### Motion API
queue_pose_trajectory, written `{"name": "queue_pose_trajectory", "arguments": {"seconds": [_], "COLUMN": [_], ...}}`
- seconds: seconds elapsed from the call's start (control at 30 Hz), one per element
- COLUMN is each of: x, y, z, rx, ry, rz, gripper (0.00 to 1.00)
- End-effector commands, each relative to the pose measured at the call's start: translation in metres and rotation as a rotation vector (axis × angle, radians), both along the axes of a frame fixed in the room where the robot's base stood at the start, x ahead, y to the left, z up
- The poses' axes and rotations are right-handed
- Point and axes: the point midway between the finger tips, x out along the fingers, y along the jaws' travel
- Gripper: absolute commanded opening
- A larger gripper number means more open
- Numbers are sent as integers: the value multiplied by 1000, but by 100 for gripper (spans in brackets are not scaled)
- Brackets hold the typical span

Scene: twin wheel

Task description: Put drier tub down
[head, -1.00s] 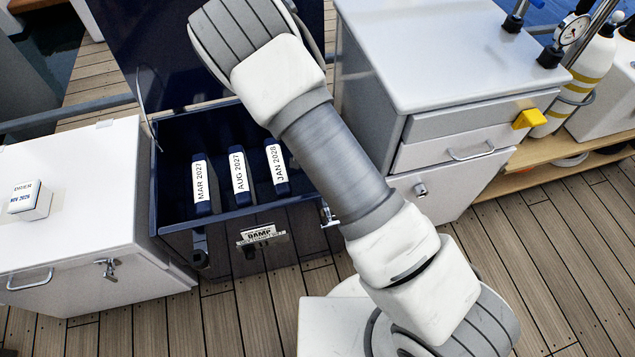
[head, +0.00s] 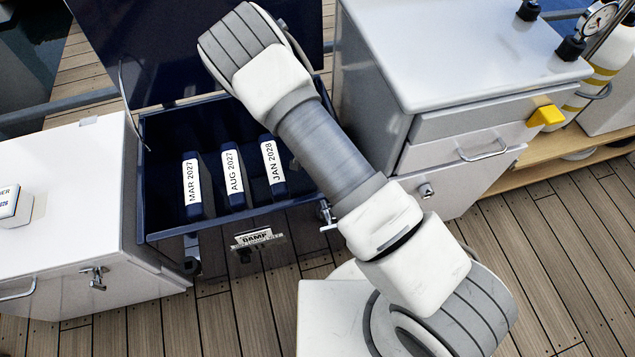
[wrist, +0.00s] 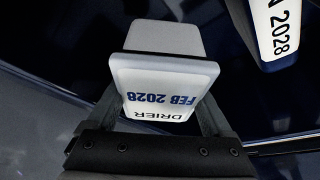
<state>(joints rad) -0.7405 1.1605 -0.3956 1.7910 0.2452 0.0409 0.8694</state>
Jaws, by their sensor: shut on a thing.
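A white drier tub (wrist: 165,92) with a grey end, labelled "DRIER FEB 2028", is in the wrist view. My gripper (wrist: 158,108) is shut on it, one finger on each side. In the head view my arm hides the gripper and this tub. A second white tub (head: 8,204), its label ending in "2026", sits on the left cabinet, cut by the picture's edge. The open dark blue box (head: 190,232) holds upright packs marked "MAR 2027" (head: 192,184), "AUG 2027" (head: 233,173) and "JAN 2028" (head: 273,163). The "JAN 2028" pack also shows upper right in the wrist view (wrist: 275,25).
The left white cabinet (head: 75,190) has bare top around its tub. The box's raised lid (head: 190,45) stands behind. Bottles and a gauge (head: 599,18) are far right.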

Motion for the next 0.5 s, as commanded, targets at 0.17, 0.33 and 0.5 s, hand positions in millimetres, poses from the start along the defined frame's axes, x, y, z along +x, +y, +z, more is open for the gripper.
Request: {"name": "queue_pose_trajectory", "arguments": {"seconds": [0.17, 0.33, 0.5], "x": [0, 0, 0], "y": [0, -1, 0], "z": [-54, -99, -130], "rx": [-1, -1, 0], "ry": [2, 1, 0], "rz": [1, 1, 1], "gripper": [0, 0, 0]}}
